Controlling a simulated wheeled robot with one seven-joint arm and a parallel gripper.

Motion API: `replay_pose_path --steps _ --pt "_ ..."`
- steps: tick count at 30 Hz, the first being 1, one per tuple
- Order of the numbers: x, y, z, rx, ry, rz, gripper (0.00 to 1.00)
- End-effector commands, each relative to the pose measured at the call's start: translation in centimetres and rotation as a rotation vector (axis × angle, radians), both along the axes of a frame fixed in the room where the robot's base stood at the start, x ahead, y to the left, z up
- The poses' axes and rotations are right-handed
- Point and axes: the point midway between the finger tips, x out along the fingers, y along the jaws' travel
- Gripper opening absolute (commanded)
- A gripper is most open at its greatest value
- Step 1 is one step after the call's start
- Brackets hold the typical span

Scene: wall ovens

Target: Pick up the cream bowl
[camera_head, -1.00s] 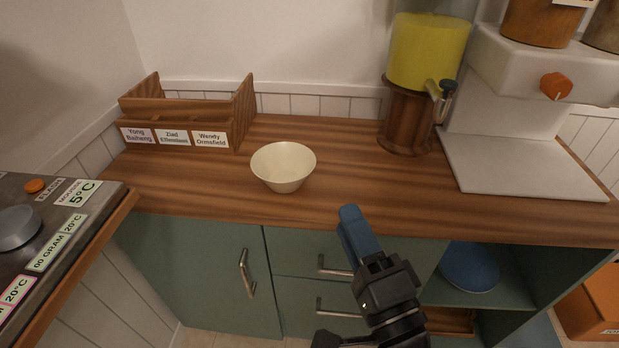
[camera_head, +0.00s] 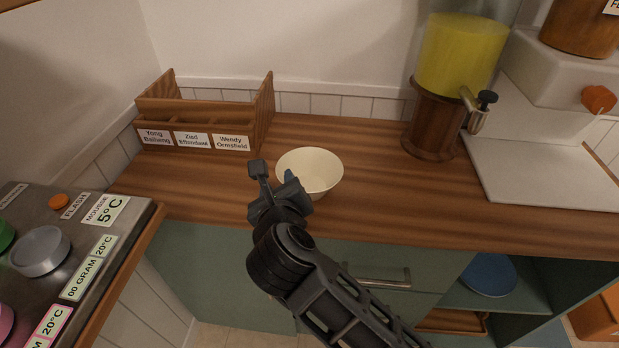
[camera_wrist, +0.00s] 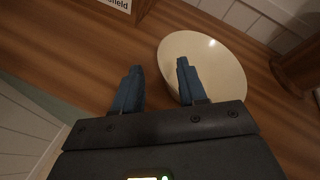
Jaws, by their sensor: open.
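The cream bowl (camera_head: 313,170) stands upright on the wooden counter, right of the labelled wooden organizer. My gripper (camera_head: 275,172) is at the bowl's left front side in the head view, and my arm hides part of the counter there. In the wrist view the two blue fingers of my gripper (camera_wrist: 157,82) are apart with nothing held between them. The right finger overlaps the cream bowl (camera_wrist: 208,58) in that view, and the left finger is outside it over the counter. I cannot tell whether a finger touches the bowl.
The wooden organizer (camera_head: 205,125) with name labels stands at the back left. A yellow drink dispenser (camera_head: 455,60) on a wooden base stands at the back right, beside a white machine (camera_head: 565,75). A control panel (camera_head: 75,250) is at the left. The counter (camera_head: 400,200) right of the bowl is clear.

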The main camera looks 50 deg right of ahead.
Motion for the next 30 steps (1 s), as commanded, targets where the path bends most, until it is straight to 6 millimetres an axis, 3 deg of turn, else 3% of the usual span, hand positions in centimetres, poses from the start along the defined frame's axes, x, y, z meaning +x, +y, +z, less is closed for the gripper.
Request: replay_pose_path --steps 9,20,30 --pt "2.5 -3.2 -1.1 -0.001 0.001 -0.002 0.41" --pt "3.1 -3.8 -1.5 -0.001 0.001 0.000 0.41" --pt "3.1 -3.8 -1.5 -0.002 0.000 0.000 0.08"
